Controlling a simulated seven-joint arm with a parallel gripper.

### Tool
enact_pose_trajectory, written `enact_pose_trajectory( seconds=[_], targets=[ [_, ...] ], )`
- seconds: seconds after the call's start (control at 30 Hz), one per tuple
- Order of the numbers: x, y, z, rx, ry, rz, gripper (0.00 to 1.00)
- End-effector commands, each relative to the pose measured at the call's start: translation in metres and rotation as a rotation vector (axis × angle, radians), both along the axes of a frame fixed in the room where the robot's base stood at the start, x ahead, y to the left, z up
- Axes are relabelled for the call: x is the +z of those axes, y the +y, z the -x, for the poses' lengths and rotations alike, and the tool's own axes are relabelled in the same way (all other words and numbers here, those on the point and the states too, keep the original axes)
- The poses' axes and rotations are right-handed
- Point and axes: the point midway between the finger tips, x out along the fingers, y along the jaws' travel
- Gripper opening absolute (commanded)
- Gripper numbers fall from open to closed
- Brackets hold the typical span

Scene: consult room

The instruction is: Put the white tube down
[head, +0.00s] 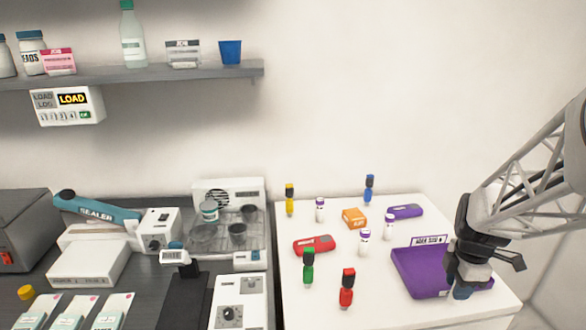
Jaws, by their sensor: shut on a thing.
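My gripper (462,289) is at the right, pointing down over the right part of the purple tray (412,272). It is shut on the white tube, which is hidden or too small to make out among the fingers. I cannot tell whether the tube touches the tray. Three white tubes with purple caps stand upright on the white table (375,309): one at the back left (320,212), one near the middle (364,243) and one further right (388,228).
A red device (314,245), green (308,268) and red (347,289) bottles, an orange box (354,218) and a purple device (405,211) crowd the table. Yellow (290,200) and blue (369,189) bottles stand behind. The table's front is mostly clear. A grey counter with machines lies left.

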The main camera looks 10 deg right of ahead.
Motion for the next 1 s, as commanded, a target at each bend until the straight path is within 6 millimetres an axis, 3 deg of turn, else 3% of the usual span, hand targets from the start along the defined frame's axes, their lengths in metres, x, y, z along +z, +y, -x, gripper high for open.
enact_pose_trajectory(
  seconds=[0.63, 1.0],
  targets=[
    [0.0, -0.007, -0.003, -0.002, 0.001, 0.0, 0.09],
    [-0.005, -0.027, -0.037, -0.002, 0.002, -0.001, 0.09]
  ],
)
